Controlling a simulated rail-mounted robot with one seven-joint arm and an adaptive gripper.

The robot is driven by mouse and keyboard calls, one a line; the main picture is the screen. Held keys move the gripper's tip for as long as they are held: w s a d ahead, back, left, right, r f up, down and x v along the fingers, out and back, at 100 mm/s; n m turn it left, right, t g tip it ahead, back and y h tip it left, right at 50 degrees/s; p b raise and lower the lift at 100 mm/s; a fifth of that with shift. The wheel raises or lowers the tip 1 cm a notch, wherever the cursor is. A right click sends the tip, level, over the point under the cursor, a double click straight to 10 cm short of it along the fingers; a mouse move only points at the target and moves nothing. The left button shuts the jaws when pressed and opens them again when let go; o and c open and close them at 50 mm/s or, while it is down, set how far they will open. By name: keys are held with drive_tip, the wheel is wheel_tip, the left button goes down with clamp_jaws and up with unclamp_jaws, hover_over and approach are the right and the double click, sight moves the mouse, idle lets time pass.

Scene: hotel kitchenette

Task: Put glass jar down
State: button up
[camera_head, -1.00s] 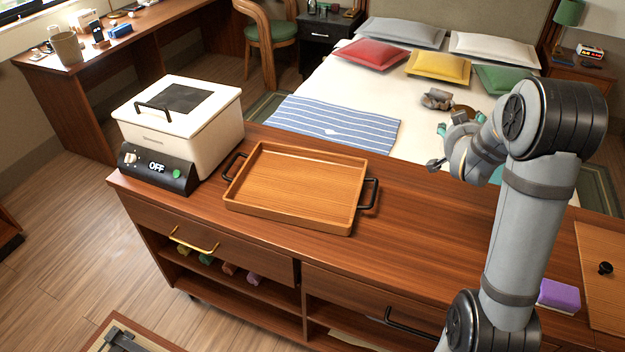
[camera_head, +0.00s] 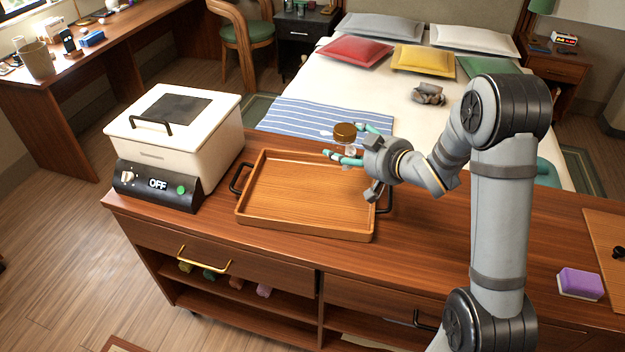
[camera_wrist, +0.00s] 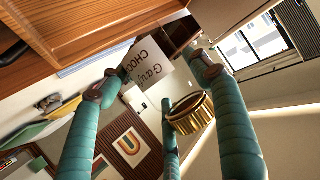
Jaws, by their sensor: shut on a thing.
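The glass jar has a gold-brown lid (camera_head: 345,131) and clear glass below it, partly hidden by my fingers. My gripper (camera_head: 346,146), with teal fingers, is shut on the jar and holds it raised, lid up, over the far right part of the wooden tray (camera_head: 270,220) in the head view. In the wrist view, the jar's gold lid (camera_wrist: 188,114) and a pale label with dark lettering (camera_wrist: 152,70) show between the teal fingers. The jar's base is hard to make out, but it appears above the tray. The tray is empty.
A white cooker (camera_head: 170,140) with a panel reading OFF stands left of the tray. The tray's black handles (camera_head: 238,178) stick out at its sides. A purple sponge (camera_head: 580,283) and a wooden board (camera_head: 606,236) lie at the right. The counter between tray and sponge is clear.

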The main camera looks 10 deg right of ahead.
drive_tip(key=shift+w+a+f, duration=0.25)
drive_tip(key=shift+a+f, duration=1.05)
drive_tip(key=shift+f, duration=0.15)
drive_tip(key=shift+w+a+f, duration=0.3)
drive_tip(key=shift+a+f, duration=1.05)
drive_tip(key=shift+f, duration=0.15)
drive_tip(key=shift+w+a+f, duration=0.25)
drive_tip(key=shift+a+f, duration=1.05)
drive_tip(key=shift+f, duration=0.15)
drive_tip(key=shift+f, duration=0.1)
drive_tip(key=shift+f, duration=0.1)
drive_tip(key=o, duration=1.3)
drive_tip(key=shift+o, duration=0.2)
